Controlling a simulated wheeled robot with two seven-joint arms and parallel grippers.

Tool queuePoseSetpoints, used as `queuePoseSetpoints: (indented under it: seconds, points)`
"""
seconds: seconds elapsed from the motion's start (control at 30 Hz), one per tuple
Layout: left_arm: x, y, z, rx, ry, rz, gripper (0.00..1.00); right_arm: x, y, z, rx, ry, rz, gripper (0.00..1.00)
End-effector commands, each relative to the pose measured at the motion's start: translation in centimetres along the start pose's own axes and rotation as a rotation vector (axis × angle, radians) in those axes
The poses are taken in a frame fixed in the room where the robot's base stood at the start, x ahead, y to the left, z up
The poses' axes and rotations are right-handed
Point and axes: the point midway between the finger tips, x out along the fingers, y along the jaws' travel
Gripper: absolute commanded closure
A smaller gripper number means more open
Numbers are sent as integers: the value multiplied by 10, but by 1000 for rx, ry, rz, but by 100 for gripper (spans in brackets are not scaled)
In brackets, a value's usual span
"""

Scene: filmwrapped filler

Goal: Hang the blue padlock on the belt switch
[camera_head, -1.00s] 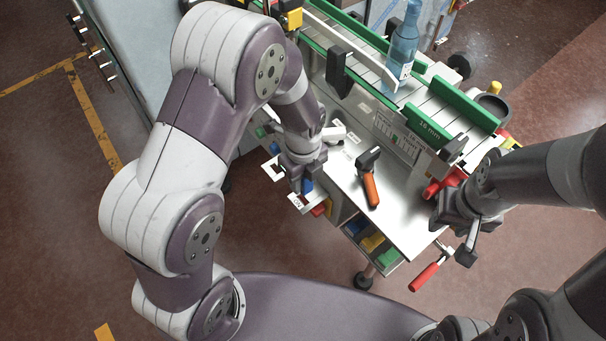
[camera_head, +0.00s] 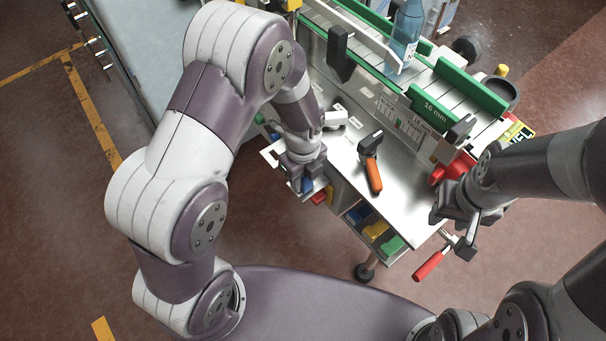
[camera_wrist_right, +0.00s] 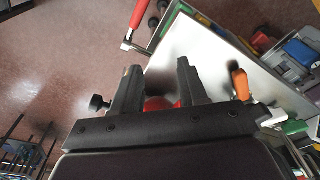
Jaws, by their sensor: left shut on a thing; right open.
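My left gripper (camera_head: 303,172) is at the left front edge of the bench, pointing down. It is shut on a small blue thing (camera_head: 307,186), which looks like the blue padlock; the fingers hide most of it. My right gripper (camera_head: 466,232) is at the bench's right front corner. It is open, with its two fingers apart in the right wrist view (camera_wrist_right: 160,82). A red part (camera_head: 452,168), possibly the belt switch, is just behind the right gripper and partly hidden by it. It also shows low between the fingers in the right wrist view (camera_wrist_right: 158,104).
A red-handled clamp (camera_head: 430,265) sticks out at the front right. Coloured bins (camera_head: 375,230) sit under the top. A conveyor with green rails (camera_head: 470,90) and a blue bottle (camera_head: 404,35) runs behind.

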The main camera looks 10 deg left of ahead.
Motion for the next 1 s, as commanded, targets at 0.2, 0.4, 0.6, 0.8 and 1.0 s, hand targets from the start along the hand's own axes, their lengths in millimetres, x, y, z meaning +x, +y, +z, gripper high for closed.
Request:
queuePoseSetpoints:
  seconds: [0.2, 0.4, 0.6, 0.8, 1.0]
  points:
    - [0, 0, 0, 0, 0, 0, 100, 0, 0, 0, 0, 0, 0, 57]
    - [2, 0, 0, 0, 0, 0, 100, 0, 0, 0, 0, 0, 0, 57]
    - [5, 0, 0, 0, 0, 0, 100, 1, 0, 0, 0, 0, 0, 57]
    - [6, 0, 0, 0, 0, 1, 100, 1, 0, 0, 0, 0, 0, 57]
    - [7, 1, 0, 0, 1, 2, 38, 1, 0, 0, 0, 0, 0, 57]
